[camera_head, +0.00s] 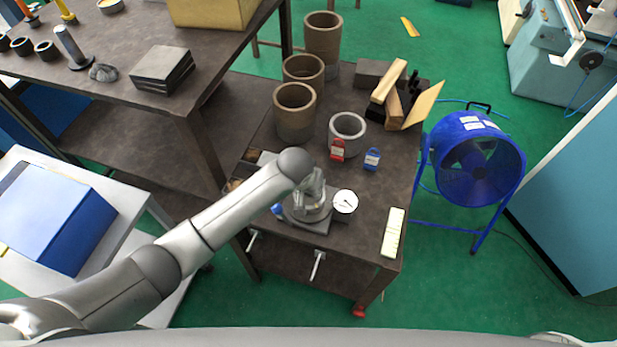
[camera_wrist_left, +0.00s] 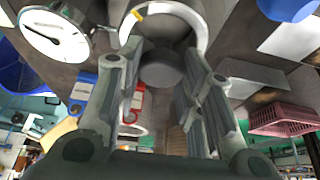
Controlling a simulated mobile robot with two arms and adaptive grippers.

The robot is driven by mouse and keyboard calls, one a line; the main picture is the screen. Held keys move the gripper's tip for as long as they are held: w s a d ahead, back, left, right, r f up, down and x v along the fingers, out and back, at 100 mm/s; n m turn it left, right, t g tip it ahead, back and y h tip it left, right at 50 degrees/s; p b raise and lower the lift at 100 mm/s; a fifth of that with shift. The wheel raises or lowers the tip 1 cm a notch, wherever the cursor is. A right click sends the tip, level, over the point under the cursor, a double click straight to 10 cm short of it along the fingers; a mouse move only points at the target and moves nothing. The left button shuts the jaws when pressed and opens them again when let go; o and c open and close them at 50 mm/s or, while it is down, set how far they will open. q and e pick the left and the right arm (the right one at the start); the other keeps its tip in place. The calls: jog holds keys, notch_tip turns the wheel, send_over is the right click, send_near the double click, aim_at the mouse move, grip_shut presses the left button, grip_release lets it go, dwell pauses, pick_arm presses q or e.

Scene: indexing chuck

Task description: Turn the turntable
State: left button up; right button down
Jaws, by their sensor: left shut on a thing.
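The turntable (camera_head: 306,211) is a round grey metal device on a flat base near the front of the dark workbench. My left gripper (camera_head: 313,187) reaches down over it from the left, and the wrist partly hides it. In the left wrist view the two fingers (camera_wrist_left: 163,75) are closed around a grey round part of the turntable (camera_wrist_left: 162,70), with a pale ring curving behind it. The exact contact is hard to see. A white dial gauge (camera_head: 345,201) stands beside the turntable; it also shows in the left wrist view (camera_wrist_left: 54,36). My right gripper is out of view.
A blue fan (camera_head: 478,160) stands to the right.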

pick_arm(q)
jog(key=shift+d+r+n+y+p, duration=0.1)
jog(key=shift+n+y+p, duration=0.55)
jog(key=shift+n, duration=0.65)
jog(key=o, duration=1)
jog(key=v, duration=1.2)
jog(key=shift+s, duration=0.15)
